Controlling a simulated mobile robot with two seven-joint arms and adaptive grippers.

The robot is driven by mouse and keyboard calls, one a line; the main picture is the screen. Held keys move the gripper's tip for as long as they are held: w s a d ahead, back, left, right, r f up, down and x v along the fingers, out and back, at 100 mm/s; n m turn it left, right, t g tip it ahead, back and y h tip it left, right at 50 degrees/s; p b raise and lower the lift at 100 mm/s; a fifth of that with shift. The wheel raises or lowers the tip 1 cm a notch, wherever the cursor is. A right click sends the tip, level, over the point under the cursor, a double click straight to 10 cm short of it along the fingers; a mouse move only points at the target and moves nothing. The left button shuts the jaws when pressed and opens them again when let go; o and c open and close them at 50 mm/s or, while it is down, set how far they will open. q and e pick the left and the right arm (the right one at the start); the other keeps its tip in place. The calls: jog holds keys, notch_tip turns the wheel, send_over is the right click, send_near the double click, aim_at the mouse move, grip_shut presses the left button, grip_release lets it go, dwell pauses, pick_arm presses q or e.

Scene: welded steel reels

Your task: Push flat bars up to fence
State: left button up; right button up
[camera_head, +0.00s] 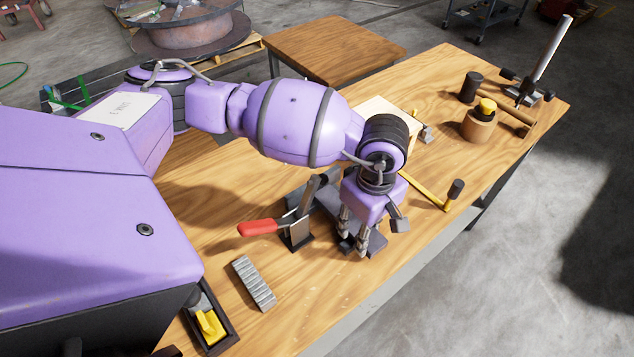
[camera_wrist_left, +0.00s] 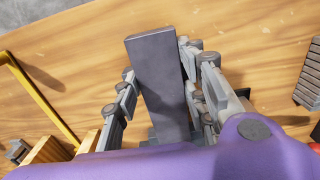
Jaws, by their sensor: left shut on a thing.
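My left gripper (camera_head: 352,243) points down over the bench beside a dark clamp fixture. In the left wrist view its fingers (camera_wrist_left: 165,95) are shut on a dark grey flat bar (camera_wrist_left: 158,75), one finger along each long side. The bar's near end is hidden behind my wrist. In the head view part of a dark grey bar (camera_head: 376,243) shows by the fingertips. The fixture has a toggle clamp with a red handle (camera_head: 258,227). Dark upright plates, possibly the fence, stand partly hidden behind my gripper; I cannot tell whether the bar touches them. My right gripper is out of view.
A ridged grey block (camera_head: 254,283) and a black tray (camera_head: 212,322) with a yellow item lie at the front left. A yellow bar with a black knob (camera_head: 455,190), a mallet (camera_head: 471,87) and a round wooden container (camera_head: 478,125) lie right. The bench's front right edge is close.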

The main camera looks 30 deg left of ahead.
aim_at(356, 223)
pick_arm(q)
jog(key=shift+w+a+r, duration=0.1)
jog(key=shift+w+a, duration=0.15)
jog(key=shift+a, duration=0.25)
jog(key=shift+w+a, duration=0.25)
jog(key=shift+a, duration=0.25)
dwell(0.4)
jog(key=o, duration=1.2)
jog(key=shift+s, duration=0.15)
notch_tip(356, 223, up, 12)
